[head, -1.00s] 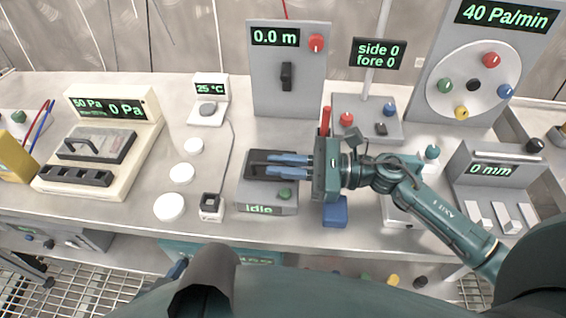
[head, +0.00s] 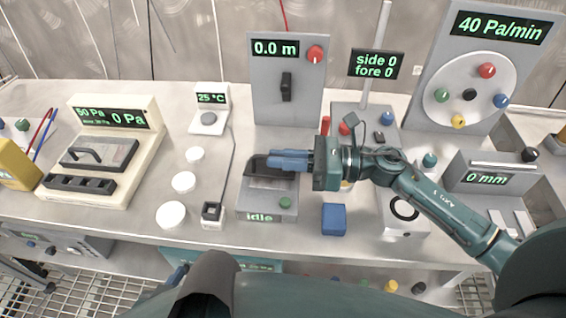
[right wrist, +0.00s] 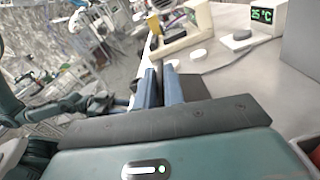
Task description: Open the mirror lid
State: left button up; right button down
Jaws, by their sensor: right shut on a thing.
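A grey box (head: 250,203) with a green "idle" readout and a green knob (head: 285,202) stands near the middle of the bench in the head view. A dark panel (head: 257,168), which looks like the mirror lid, is at its top rear. My right gripper (head: 283,161) reaches in from the right, with its blue fingers at this panel. The fingers are shut on what looks like the lid's edge and partly hide it. How far the lid is tilted is hard to tell. In the right wrist view the fingers (right wrist: 161,85) lie close together; the lid is not clear there. My left gripper is not in view.
A blue block (head: 334,220) stands right of the box, and a white unit with a black ring (head: 404,210) further right. A small button box (head: 212,212) and white discs (head: 171,215) are to the left. A tall grey panel (head: 262,105) stands behind.

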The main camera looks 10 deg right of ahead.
jog(key=shift+w+d+r+m, duration=0.25)
jog(key=shift+w+m, duration=0.2)
jog(key=shift+m, duration=0.25)
jog(key=shift+w+r+b, duration=0.2)
jog(key=shift+w+b, duration=0.1)
jog(key=shift+b, duration=0.05)
jog(key=shift+w+d+r, duration=0.1)
jog(key=c, duration=1.5)
grip_release()
jog(key=b+v, duration=0.2)
jog(key=v, duration=0.8)
jog(key=shift+s+d+b, duration=0.2)
jog(key=shift+d+b, duration=0.1)
jog(key=shift+b, duration=0.05)
jog(key=shift+s+d, duration=0.2)
jog(key=shift+d, duration=0.45)
